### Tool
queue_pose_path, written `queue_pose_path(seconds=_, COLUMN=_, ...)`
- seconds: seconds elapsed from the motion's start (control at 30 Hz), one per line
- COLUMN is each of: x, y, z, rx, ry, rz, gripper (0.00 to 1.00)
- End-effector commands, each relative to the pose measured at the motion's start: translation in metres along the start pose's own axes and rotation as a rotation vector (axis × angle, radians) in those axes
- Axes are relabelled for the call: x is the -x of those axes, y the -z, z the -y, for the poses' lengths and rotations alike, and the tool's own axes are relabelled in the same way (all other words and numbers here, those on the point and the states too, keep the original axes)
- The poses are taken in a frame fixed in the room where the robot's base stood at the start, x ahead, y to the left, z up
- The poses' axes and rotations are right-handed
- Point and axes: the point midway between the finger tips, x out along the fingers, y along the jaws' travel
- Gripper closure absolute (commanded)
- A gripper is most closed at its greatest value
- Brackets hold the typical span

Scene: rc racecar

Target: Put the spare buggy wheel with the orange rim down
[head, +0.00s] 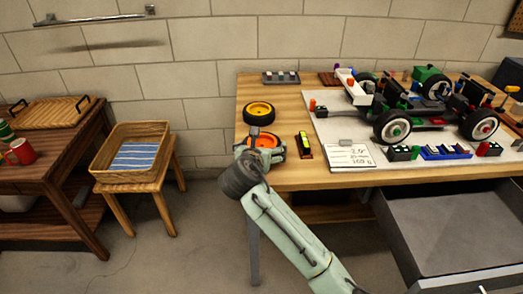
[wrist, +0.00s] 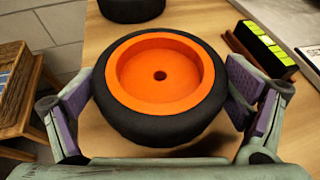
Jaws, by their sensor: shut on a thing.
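The spare buggy wheel with the orange rim (wrist: 193,71) has a black tyre and lies flat, rim facing up, between the two purple-padded fingers of my gripper (wrist: 161,102). My gripper is shut on it, one finger on each side of the tyre. In the head view the orange rim (head: 265,141) shows over the left front part of the wooden table (head: 290,178), partly hidden by my gripper (head: 260,146). A dark shadow lies by the tyre's lower edge in the wrist view; I cannot tell whether the wheel touches the table.
A small black holder with a yellow-green block (head: 304,145) is close on the right. A buggy chassis (head: 425,117) sits on a pale mat (head: 330,128). An open grey drawer (head: 450,235) juts out at front right.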

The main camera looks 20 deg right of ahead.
Motion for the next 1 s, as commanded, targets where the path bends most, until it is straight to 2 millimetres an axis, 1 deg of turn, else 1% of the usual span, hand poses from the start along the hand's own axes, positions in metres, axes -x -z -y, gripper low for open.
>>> queue_pose_path(seconds=0.17, x=0.001, y=-0.002, z=0.0, rx=0.0, ry=0.001, rz=0.002, gripper=0.36)
queue_pose_path(seconds=0.33, x=-0.001, y=0.003, z=0.0, rx=0.0, ry=0.0, rz=0.002, gripper=0.36)
queue_pose_path(seconds=0.37, x=0.0, y=0.001, z=0.0, rx=0.0, ry=0.0, rz=0.001, gripper=0.04)
queue_pose_path(seconds=0.43, x=0.0, y=0.001, z=0.0, rx=0.0, ry=0.0, rz=0.001, gripper=0.0)
queue_pose_path(seconds=0.73, x=0.0, y=0.001, z=0.0, rx=0.0, ry=0.0, rz=0.001, gripper=0.0)
queue_pose_path(seconds=0.87, x=0.003, y=-0.005, z=0.0, rx=0.0, ry=0.0, rz=0.001, gripper=0.0)
queue_pose_path(seconds=0.97, x=0.016, y=-0.001, z=-0.001, rx=0.0, ry=-0.002, rz=0.004, gripper=0.0)
queue_pose_path(seconds=1.0, x=0.024, y=-0.001, z=0.0, rx=0.0, ry=-0.002, rz=0.003, gripper=0.0)
